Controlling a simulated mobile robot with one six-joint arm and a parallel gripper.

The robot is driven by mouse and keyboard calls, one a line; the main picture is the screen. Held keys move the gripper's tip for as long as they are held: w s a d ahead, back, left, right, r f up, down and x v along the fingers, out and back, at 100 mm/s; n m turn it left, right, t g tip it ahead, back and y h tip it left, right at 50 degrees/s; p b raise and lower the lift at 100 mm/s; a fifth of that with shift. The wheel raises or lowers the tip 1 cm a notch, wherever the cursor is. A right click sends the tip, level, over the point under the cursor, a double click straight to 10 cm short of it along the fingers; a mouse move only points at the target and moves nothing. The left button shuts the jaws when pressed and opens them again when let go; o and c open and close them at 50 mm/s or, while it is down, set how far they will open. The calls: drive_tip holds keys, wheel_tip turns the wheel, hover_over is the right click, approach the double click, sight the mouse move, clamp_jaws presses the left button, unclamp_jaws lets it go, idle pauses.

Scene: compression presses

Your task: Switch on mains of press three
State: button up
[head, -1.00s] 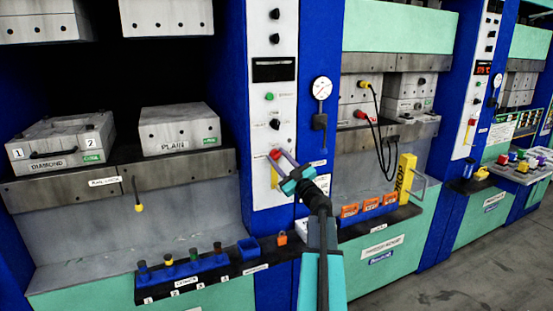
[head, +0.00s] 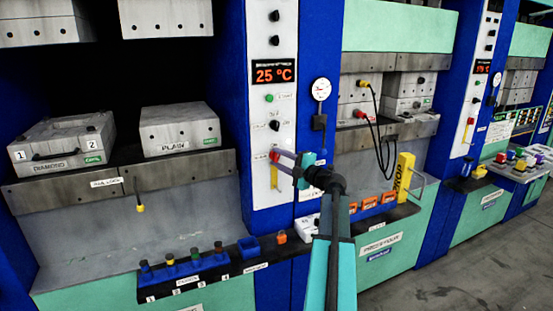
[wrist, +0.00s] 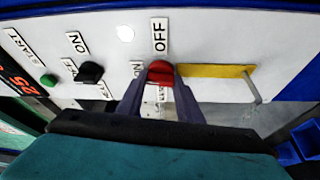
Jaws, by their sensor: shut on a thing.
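The control panel (head: 284,115) beside the left press bay carries a red mains knob (head: 273,156) at its lower part, over a yellow plate. Its display (head: 272,73) is lit and reads 25 °C. In the wrist view the red knob (wrist: 160,72) sits between the ON and OFF labels, with the yellow plate (wrist: 215,71) to its right. My gripper (wrist: 160,88) is shut on the red knob, one finger on each side. In the head view my gripper (head: 285,158) reaches the knob from the right. The fingers partly hide the knob's lower part.
A black selector (wrist: 90,72) and a green start button (wrist: 48,80) are left of the knob in the wrist view. A metal hook (wrist: 252,88) sticks out at right. A pressure gauge (head: 321,89) and orange blocks (head: 370,203) are close to my arm.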

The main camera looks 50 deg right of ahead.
drive_tip(key=shift+w+r+n+g, duration=0.15)
drive_tip(key=shift+n+g, duration=0.25)
drive_tip(key=shift+n, duration=0.6)
drive_tip(key=o, duration=1.1)
drive_tip(key=shift+a, duration=0.1)
drive_tip(key=s+b, duration=0.2)
drive_tip(key=s, duration=1.2)
drive_tip(key=shift+b, duration=0.3)
